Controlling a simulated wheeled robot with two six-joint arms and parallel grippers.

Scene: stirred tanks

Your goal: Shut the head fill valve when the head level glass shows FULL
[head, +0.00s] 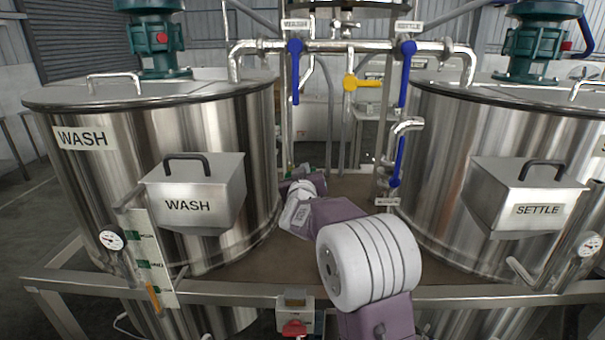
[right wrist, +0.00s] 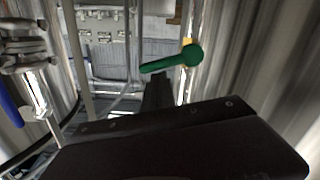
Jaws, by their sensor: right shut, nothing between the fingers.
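In the right wrist view, a green lever handle (right wrist: 172,60) lies almost level beside the pale pipework. My right gripper (right wrist: 157,85) is shut and empty; its dark tip is just below the lever, and I cannot tell whether they touch. In the head view my right arm reaches between the two tanks, and its gripper is mostly hidden behind the wrist. The bottom of an overhead vessel (head: 358,9) shows at the top edge. No level glass on it is in view. I cannot tell which valve tag names the head fill. My left gripper is not in view.
The WASH tank (head: 190,130) stands left and the SETTLE tank (head: 450,125) right. Blue valve levers hang at the left (head: 295,70) and right (head: 405,72) of the pipe. A yellow lever (head: 362,82) lies level between them. Another blue lever (head: 398,160) hangs lower right.

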